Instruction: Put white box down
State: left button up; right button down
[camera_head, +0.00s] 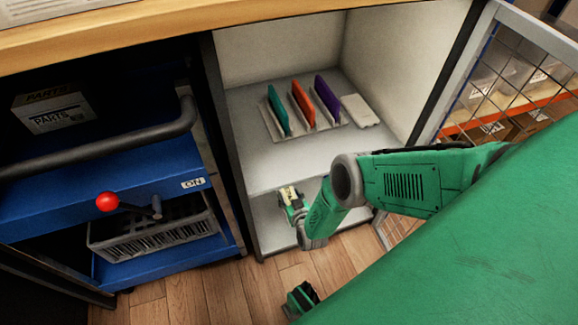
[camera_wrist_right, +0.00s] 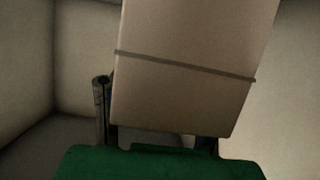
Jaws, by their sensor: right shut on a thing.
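My right gripper (camera_head: 291,205) reaches into the lower compartment of the pale cabinet. It is shut on the white box (camera_wrist_right: 190,60), which fills the upper middle of the right wrist view and looks beige in the dim light, with a dark band across it. In the head view only a small pale yellowish part of the box (camera_head: 289,194) shows at the gripper. The lower shelf (camera_head: 268,225) lies around and below the gripper. I cannot tell whether the box touches it. My left gripper is not in view.
The upper shelf (camera_head: 255,160) holds a rack with teal, orange and purple upright pieces (camera_head: 303,103) and a pale flat item (camera_head: 360,110). A blue cart (camera_head: 120,190) with a grey basket (camera_head: 155,235) stands left. An open mesh door (camera_head: 500,75) is at right.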

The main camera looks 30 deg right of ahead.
jog(key=shift+a+f, duration=0.15)
jog(key=shift+f, duration=0.35)
jog(key=f+b, duration=0.1)
jog(key=f, duration=0.1)
jog(key=d+f+b, duration=0.1)
jog(key=b, duration=0.1)
jog(key=shift+f, duration=0.4)
jog(key=c, duration=1.2)
grip_release()
jog(key=shift+a+r, duration=0.1)
jog(key=shift+a, duration=0.1)
jog(key=o, duration=0.4)
jog(key=shift+a, duration=0.1)
jog(key=shift+c, duration=0.2)
jog(key=shift+r, duration=0.1)
jog(key=shift+s, duration=0.2)
pick_arm(q)
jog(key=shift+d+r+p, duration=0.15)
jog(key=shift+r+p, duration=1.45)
jog(key=shift+p, duration=1.65)
pick_arm(e)
jog(key=v, duration=1.1)
jog(key=shift+s, duration=0.25)
